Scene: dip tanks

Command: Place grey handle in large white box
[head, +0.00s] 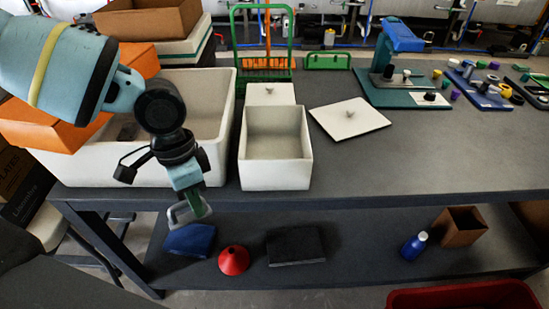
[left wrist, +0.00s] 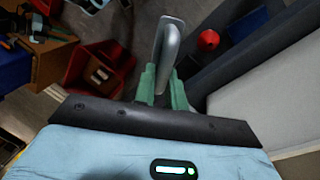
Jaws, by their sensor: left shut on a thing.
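A grey handle (head: 188,212), a loop-shaped bar, hangs from my left gripper (head: 190,195) just off the table's front edge. In the left wrist view, the green fingers of my left gripper (left wrist: 163,88) are shut on the base of the grey handle (left wrist: 168,45). The large white box (head: 228,105) stands at the left of the table, open at the top. My left arm passes over it and hides part of its inside. The gripper is outside the box, in front of it and lower than its rim. My right gripper is not in view.
A smaller open white box (head: 275,165) stands right of the large one, with a white lid (head: 350,118) beside it. An orange box (head: 45,125) is at the left. A red funnel (head: 233,260) and a blue bottle (head: 414,246) are on the lower shelf. The table's right front is clear.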

